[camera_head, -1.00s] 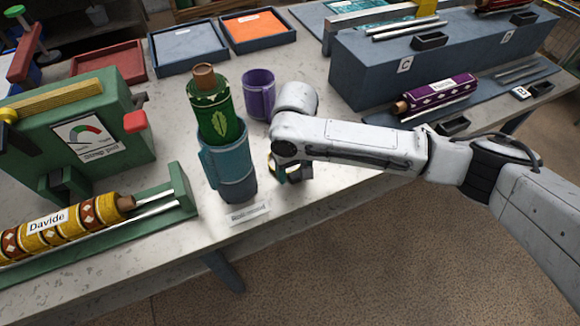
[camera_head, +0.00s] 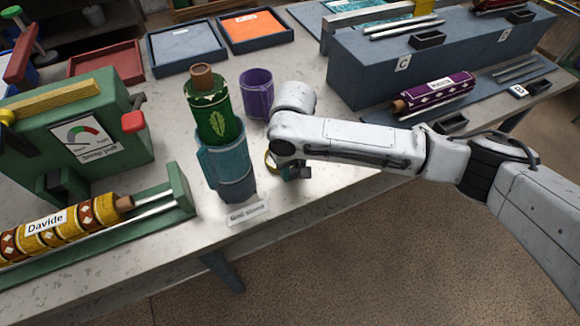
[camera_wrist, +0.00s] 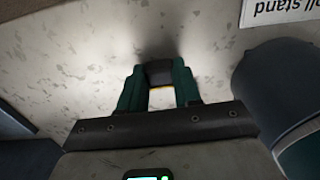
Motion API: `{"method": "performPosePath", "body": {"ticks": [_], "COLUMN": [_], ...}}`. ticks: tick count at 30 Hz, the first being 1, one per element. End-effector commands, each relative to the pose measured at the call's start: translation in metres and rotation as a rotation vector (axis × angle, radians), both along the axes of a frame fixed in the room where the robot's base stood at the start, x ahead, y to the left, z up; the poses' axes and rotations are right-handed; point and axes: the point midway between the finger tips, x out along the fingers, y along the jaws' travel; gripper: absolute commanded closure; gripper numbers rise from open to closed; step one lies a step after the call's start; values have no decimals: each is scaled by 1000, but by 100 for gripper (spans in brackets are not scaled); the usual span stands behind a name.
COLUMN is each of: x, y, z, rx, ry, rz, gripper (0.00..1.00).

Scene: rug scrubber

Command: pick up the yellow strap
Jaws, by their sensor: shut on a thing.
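The yellow strap (camera_head: 270,162) shows in the head view as a small curved yellow band beside my gripper (camera_head: 291,172), to the right of the teal holder. In the wrist view my gripper (camera_wrist: 160,76) has its green fingers closed around a dark piece with a thin yellow edge of the strap (camera_wrist: 162,88). The gripper is shut on it. Most of the strap is hidden by the fingers and my wrist. I cannot tell how high the strap is above the table.
The teal holder (camera_head: 229,178) with a green roll (camera_head: 217,122) stands close left of my gripper. A purple mug (camera_head: 257,94) is behind it. A label card (camera_head: 248,214) lies in front. The blue-grey bench (camera_head: 385,78) stands at right. The table's front edge is close.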

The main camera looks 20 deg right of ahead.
Motion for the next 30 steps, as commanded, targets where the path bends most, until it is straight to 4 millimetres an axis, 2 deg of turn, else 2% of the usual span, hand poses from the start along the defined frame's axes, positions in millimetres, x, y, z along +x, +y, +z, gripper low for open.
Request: {"method": "performPosePath", "body": {"ticks": [7, 11, 19, 24, 30], "x": [0, 1, -49, -86, -119], "y": [0, 1, 10, 15, 20], "z": [10, 31, 90, 109, 123], "rx": [2, 4, 6, 1, -2], "ry": [-1, -3, -4, -5, -3], "rz": [0, 0, 2, 2, 2], "gripper": [100, 100, 100, 100, 100]}}
